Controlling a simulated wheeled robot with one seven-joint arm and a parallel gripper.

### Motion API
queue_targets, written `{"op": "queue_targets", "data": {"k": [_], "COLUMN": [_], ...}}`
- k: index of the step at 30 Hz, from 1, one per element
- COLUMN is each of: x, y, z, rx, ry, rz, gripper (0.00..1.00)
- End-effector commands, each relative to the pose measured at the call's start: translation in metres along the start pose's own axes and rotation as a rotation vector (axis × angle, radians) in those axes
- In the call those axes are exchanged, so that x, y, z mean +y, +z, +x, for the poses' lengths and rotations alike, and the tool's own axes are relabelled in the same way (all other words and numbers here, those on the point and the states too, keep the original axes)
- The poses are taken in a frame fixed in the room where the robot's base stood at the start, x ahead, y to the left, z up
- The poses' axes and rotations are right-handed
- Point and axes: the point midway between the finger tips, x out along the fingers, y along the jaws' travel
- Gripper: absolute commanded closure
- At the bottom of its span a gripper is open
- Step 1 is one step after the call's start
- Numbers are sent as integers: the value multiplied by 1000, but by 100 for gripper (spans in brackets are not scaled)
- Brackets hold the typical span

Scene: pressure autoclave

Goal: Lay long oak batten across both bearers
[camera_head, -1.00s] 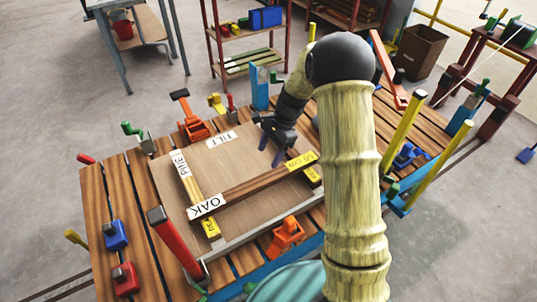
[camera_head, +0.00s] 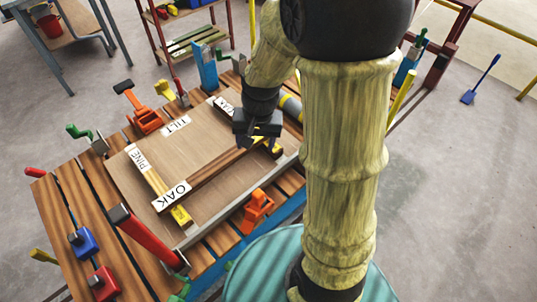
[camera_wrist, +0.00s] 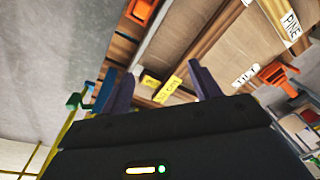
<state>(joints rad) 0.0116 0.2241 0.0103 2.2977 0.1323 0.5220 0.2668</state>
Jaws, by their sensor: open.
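The long oak batten (camera_head: 213,173), marked OAK at its left end, lies on the board over the lower part of the left bearer (camera_head: 152,178), which carries a PINE label. Its right end reaches the right bearer (camera_head: 276,152), mostly hidden by my gripper, so the contact there is unclear. My gripper (camera_head: 256,143) is open just above the batten's right end. In the wrist view, the fingers of my gripper (camera_wrist: 162,82) stand apart, with the batten's yellow length tag (camera_wrist: 167,90) between them. I see no grip on the batten.
The plywood board (camera_head: 215,145) bears a TILT label and lies on a slatted bench (camera_head: 75,225). Orange clamps (camera_head: 257,208) and a red-handled lever (camera_head: 148,238) rise around it. A red shelf rack (camera_head: 190,35) stands behind.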

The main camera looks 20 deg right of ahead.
Motion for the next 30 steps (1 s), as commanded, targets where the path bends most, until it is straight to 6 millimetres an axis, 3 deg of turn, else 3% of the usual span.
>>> {"op": "queue_targets", "data": {"k": [3, 9, 20, 30], "x": [20, 35, 35, 29], "y": [31, 57, 57, 52], "z": [-15, -22, -26, -90], "rx": [78, 141, 142, 141], "ry": [20, 41, 43, 42], "rz": [-198, -382, -390, -388], "gripper": [38, 38, 38, 38]}}
